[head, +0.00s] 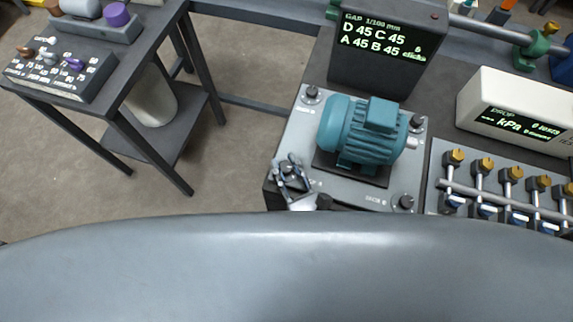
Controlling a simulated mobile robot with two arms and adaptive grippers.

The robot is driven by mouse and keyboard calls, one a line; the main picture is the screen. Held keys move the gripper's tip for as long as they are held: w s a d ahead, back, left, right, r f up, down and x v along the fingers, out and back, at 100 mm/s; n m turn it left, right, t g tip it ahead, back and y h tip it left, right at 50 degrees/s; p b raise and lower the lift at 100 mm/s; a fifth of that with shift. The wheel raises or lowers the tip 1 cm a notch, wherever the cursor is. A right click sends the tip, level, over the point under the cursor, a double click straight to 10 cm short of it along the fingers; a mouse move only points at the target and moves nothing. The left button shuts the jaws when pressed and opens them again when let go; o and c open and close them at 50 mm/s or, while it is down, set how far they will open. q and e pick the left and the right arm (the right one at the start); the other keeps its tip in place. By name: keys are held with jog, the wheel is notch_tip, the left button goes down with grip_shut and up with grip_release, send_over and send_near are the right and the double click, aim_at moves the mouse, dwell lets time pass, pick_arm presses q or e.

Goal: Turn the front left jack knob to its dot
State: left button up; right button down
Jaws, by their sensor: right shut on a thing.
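A teal motor (362,130) sits on a grey base plate (320,189) with dark jack knobs at its corners. The front left jack knob (288,168) is between the fingers of my right gripper (291,172), which is shut on it. The fingers cover most of this knob, and I cannot make out its dot or pointer. The back left knob (312,92), back right knob (416,121) and front right knob (406,202) are clear of the gripper. My left gripper is not in view.
A dark display (385,65) behind the motor reads gap D 45, C 45, A 45, B 45. A white kPa meter (515,108) and a panel of several yellow-capped valves (511,173) stand at the right. A side table (130,72) stands at the left, with open floor between.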

jog(key=c, duration=1)
grip_release()
jog(key=v, duration=1.2)
jog(key=shift+w, duration=0.1)
